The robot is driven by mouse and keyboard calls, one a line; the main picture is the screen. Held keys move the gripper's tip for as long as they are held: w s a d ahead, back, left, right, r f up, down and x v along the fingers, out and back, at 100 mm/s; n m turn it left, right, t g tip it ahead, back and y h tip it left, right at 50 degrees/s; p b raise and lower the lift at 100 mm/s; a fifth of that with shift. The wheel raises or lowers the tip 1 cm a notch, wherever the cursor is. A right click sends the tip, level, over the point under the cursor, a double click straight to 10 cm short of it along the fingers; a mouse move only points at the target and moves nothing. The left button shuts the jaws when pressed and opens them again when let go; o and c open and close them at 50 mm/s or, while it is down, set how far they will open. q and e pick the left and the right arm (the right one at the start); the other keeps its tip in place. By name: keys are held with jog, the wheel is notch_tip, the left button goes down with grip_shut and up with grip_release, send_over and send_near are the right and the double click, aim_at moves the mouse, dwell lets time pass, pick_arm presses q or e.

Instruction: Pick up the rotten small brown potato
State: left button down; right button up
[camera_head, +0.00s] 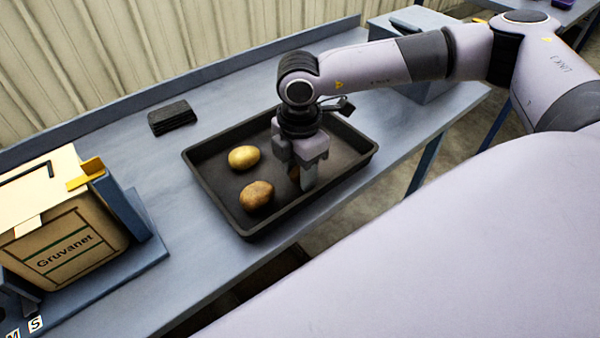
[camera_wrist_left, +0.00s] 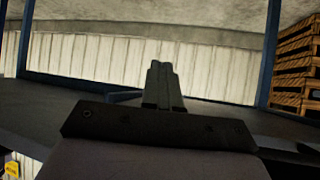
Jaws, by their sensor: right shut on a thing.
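My right gripper (camera_head: 303,184) points down into the black tray (camera_head: 225,213) and is shut on a small brown potato (camera_head: 294,174). Only a dark brown sliver of that potato shows beside the fingers, so its rot cannot be judged. A yellow potato (camera_head: 244,157) lies in the tray to the left of the gripper. A larger brown potato with darker patches (camera_head: 257,196) lies in front of the yellow one. My left gripper (camera_wrist_left: 161,68) shows in the left wrist view with its fingers together and nothing visible between them.
The tray stands on a blue-grey bench (camera_head: 180,240). A dark stack of flat pieces (camera_head: 172,117) lies behind it. A cardboard box marked Gruvanet (camera_head: 75,245) stands at the left. A grey box (camera_head: 425,88) is behind my right arm. Wooden pallets (camera_wrist_left: 295,65) show in the left wrist view.

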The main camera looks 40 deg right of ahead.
aim_at(299, 169)
notch_tip(299, 169, up, 19)
jog(key=shift+b, duration=0.4)
